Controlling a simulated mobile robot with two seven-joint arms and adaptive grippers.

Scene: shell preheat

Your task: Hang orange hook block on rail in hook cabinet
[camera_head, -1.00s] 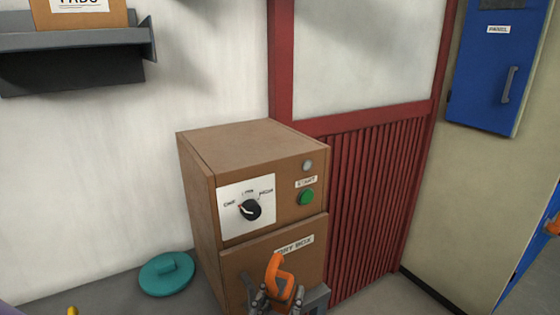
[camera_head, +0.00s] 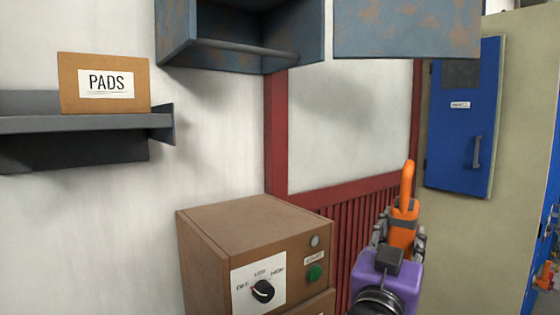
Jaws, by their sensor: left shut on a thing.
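The orange hook block (camera_head: 405,212) is held upright with its hook end up, in the lower right of the head view. My left gripper (camera_head: 400,238), with a purple body, is shut on the block's lower part. The hook cabinet (camera_head: 178,32) is a worn blue-grey box on the wall at the top. Its front is open, and the rail (camera_head: 245,48) runs across the inside. The cabinet's top is cut off by the picture edge. The block is below and to the right of the rail, apart from it. My right gripper is not in view.
The cabinet door (camera_head: 405,28) stands open at the upper right, above the block. A brown dry box (camera_head: 245,222) with a dial and green button is below. A grey shelf (camera_head: 85,124) with a PADS box (camera_head: 104,84) is left. A blue panel (camera_head: 465,120) hangs right.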

